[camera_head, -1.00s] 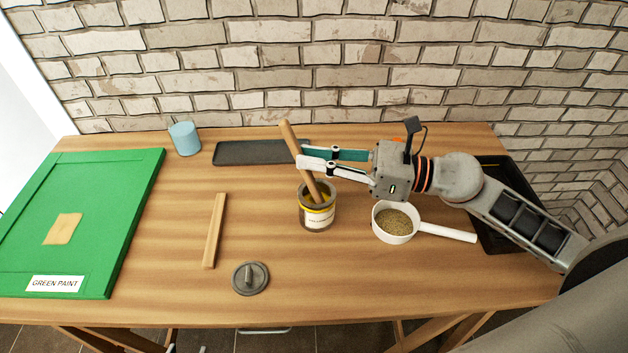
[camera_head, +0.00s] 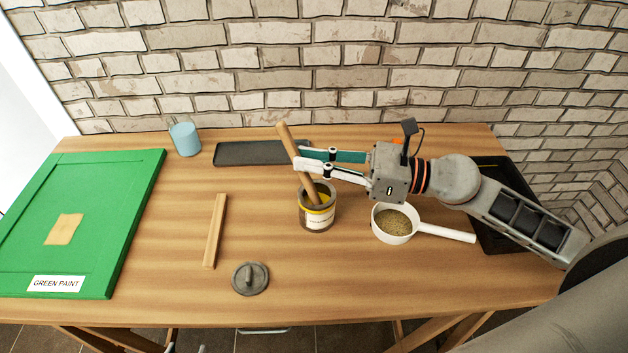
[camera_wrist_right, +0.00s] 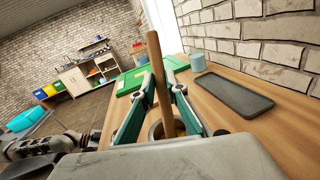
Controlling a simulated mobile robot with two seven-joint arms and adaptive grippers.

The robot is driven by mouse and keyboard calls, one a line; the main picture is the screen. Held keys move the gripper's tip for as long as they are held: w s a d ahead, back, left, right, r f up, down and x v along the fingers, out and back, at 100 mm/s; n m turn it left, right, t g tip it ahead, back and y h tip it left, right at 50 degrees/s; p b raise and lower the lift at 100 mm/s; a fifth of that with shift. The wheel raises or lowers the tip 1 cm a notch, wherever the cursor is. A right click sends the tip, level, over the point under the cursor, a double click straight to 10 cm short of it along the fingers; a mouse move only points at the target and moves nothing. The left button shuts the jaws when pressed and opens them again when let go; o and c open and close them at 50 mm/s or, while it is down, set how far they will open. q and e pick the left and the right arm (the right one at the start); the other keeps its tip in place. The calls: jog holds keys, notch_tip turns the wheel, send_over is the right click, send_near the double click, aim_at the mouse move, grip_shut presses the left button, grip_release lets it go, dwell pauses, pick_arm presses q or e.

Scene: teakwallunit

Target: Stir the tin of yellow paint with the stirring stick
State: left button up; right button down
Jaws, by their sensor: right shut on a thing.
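The tin of yellow paint (camera_head: 318,219) stands on the wooden table, with yellow showing at its inner wall. The wooden stirring stick (camera_head: 289,142) leans to the upper left with its lower end inside the tin. My right gripper (camera_head: 299,160) is shut on the stick above the rim. In the right wrist view the stick (camera_wrist_right: 157,75) stands between the fingers, and the tin's rim (camera_wrist_right: 154,131) shows below, partly hidden by the gripper. How deep the stick reaches is hidden.
A white-handled pan of grains (camera_head: 374,228) stands close under my right wrist. A round grey lid (camera_head: 250,279), a wood strip (camera_head: 215,231), a dark tray (camera_head: 240,153), a blue cup (camera_head: 185,139) and a green panel (camera_head: 112,215) lie around. The table between is clear.

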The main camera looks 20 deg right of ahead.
aim_at(291, 138)
jog(key=shift+w+a+r+p, duration=0.15)
jog(key=shift+w+r+p, duration=0.05)
jog(key=shift+r+p, duration=0.65)
jog(key=shift+a+r, duration=0.1)
jog(key=shift+r, duration=0.25)
jog(key=shift+w+a+r+p, duration=0.15)
jog(key=shift+w+r+p, duration=0.1)
jog(key=shift+r+p, duration=0.4)
jog(key=shift+w+a+r+p, duration=0.1)
jog(key=shift+r+p, duration=0.05)
jog(key=shift+p, duration=0.2)
jog(key=shift+w+a+r+p, duration=0.2)
jog(key=shift+r+p, duration=0.35)
jog(key=shift+p, duration=0.05)
jog(key=shift+w+a+r+p, duration=0.15)
jog(key=shift+r+p, duration=0.4)
jog(key=shift+p, duration=0.1)
jog(key=shift+w+a+r+p, duration=0.2)
jog(key=shift+r+p, duration=0.35)
jog(key=shift+p, duration=0.05)
jog(key=shift+r, duration=0.1)
